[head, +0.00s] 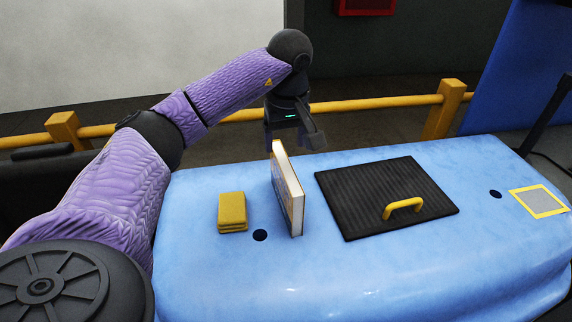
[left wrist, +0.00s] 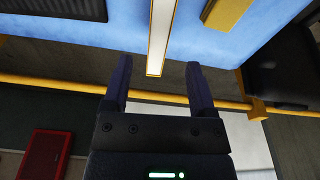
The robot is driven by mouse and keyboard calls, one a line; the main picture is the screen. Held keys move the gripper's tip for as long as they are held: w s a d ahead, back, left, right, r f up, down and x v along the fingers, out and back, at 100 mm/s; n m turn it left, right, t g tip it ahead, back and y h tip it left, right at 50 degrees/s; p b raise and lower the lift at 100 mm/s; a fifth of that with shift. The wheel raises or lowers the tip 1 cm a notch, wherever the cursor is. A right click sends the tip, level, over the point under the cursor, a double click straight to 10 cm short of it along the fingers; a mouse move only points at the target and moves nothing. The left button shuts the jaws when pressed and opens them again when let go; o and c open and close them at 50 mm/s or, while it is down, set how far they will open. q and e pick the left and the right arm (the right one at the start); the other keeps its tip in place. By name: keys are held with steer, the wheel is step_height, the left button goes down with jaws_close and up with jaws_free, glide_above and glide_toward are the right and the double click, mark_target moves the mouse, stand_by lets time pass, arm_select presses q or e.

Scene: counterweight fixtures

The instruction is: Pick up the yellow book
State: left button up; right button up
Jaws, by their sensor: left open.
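The yellow book (head: 289,190) stands upright on the blue table, its pale page edge and part of its cover showing in the head view. In the left wrist view the book (left wrist: 161,34) shows as a long white edge with thin yellow borders. My left gripper (head: 291,138) is open and empty at the far end of the book, above the table's back edge. In the left wrist view the near end of the book appears between the fingertips of my left gripper (left wrist: 158,66). I cannot tell how far apart in depth they are. My right gripper is not in view.
A small yellow stack (head: 232,211) lies left of the book on the blue table (head: 330,270). A black ribbed plate with a yellow handle (head: 402,206) lies to the right. A yellow-framed grey square (head: 540,201) is at the far right. A yellow rail (head: 372,103) runs behind.

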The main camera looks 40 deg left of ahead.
mark_target(286, 166)
arm_select(q)
steer(key=f, duration=0.9)
steer(key=shift+w+a+f+p, duration=0.1)
steer(key=shift+w+a+p, duration=0.1)
steer(key=shift+p, duration=0.1)
jaws_close()
